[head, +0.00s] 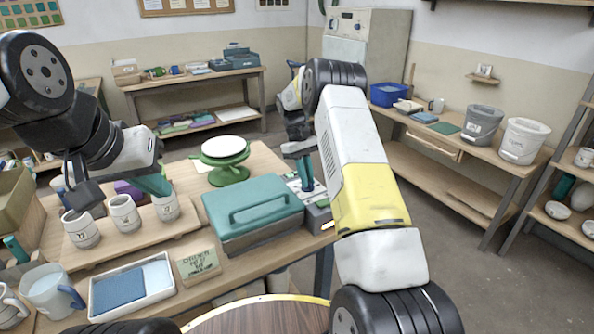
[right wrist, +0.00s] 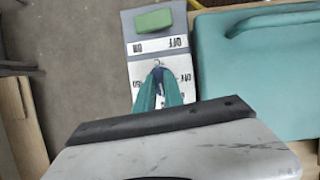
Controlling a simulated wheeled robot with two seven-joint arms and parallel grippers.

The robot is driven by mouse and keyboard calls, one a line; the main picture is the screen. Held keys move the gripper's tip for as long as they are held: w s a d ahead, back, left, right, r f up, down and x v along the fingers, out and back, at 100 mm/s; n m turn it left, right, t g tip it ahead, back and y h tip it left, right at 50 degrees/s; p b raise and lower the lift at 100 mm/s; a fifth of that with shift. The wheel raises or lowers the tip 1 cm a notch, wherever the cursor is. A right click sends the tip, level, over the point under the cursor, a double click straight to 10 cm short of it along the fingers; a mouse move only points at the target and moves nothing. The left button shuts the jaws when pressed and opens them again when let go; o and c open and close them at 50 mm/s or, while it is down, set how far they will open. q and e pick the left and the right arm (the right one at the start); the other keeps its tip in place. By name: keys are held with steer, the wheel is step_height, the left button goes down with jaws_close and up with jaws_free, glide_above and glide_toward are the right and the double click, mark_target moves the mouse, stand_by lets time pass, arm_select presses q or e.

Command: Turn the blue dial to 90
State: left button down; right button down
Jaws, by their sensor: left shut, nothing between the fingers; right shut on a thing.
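The blue dial (right wrist: 158,74) is on a light control panel (right wrist: 145,48) with printed marks around it. In the right wrist view my right gripper (right wrist: 159,88) is shut on the dial, with its teal fingers on either side. The fingers hide much of the dial and part of its scale, so I cannot read its setting. In the head view my right gripper (head: 306,174) points down at the panel, beside the teal case. My left gripper (head: 157,186) is shut and empty above the row of mugs at the left.
A teal lidded case (head: 253,210) stands right beside the panel. A green switch (right wrist: 153,20) is on the panel by the ON and OFF marks. A green turntable (head: 228,160) stands behind the case. Mugs (head: 124,214) on a board and a tray (head: 132,286) fill the left.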

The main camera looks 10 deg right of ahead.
steer(key=shift+m, duration=0.5)
steer(key=c, duration=1.4)
jaws_free()
steer(key=shift+c, duration=0.2)
steer(key=shift+r, duration=0.1)
steer(key=v, duration=0.7)
steer(key=shift+w+r, duration=0.2)
steer(key=shift+r, duration=0.15)
steer(key=shift+d, duration=0.1)
